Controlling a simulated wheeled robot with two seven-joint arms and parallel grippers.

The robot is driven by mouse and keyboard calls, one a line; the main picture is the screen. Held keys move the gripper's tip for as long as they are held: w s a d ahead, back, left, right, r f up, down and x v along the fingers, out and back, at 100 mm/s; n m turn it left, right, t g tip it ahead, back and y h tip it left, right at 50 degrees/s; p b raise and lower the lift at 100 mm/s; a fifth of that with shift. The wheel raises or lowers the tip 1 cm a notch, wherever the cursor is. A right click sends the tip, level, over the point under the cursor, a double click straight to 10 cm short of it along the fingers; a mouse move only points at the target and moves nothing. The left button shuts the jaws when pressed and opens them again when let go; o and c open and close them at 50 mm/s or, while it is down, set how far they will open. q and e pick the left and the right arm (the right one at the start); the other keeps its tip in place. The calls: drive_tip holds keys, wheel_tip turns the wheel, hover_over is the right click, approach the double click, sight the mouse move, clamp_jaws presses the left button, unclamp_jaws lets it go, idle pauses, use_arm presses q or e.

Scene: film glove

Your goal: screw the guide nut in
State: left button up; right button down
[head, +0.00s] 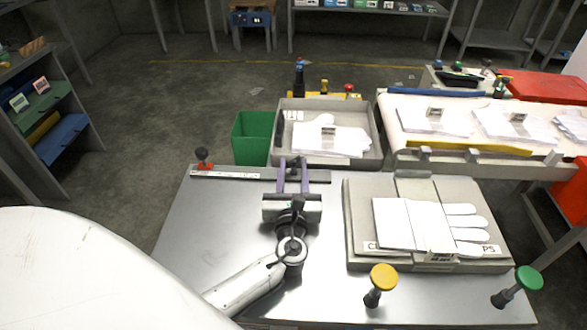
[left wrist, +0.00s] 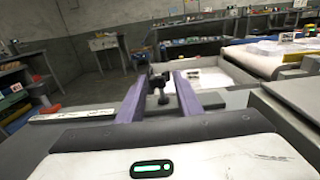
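My left gripper (head: 292,164) is over the back part of the metal table, pointing away from me, with its two purple fingers apart. In the left wrist view the open fingers (left wrist: 160,82) have a dark knob-like piece (left wrist: 159,88) showing between them, probably the guide nut; I see no finger touching it. A guide bar with a white scale (head: 236,174) runs along the table's back edge; the scale also shows in the left wrist view (left wrist: 75,114). The gripper hides part of the bar. My right gripper is not in view.
A grey fixture (head: 355,252) holding a white glove (head: 405,224) is to the right. Yellow (head: 383,278) and green (head: 528,279) knobs stand in front. A grey tray (head: 369,158) and green bin (head: 251,139) are behind.

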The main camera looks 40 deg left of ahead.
use_arm(q)
clamp_jaws()
idle(1.4)
unclamp_jaws()
drive_tip(key=v, duration=1)
drive_tip(key=shift+s+d, duration=0.1)
drive_tip(key=shift+s, duration=0.05)
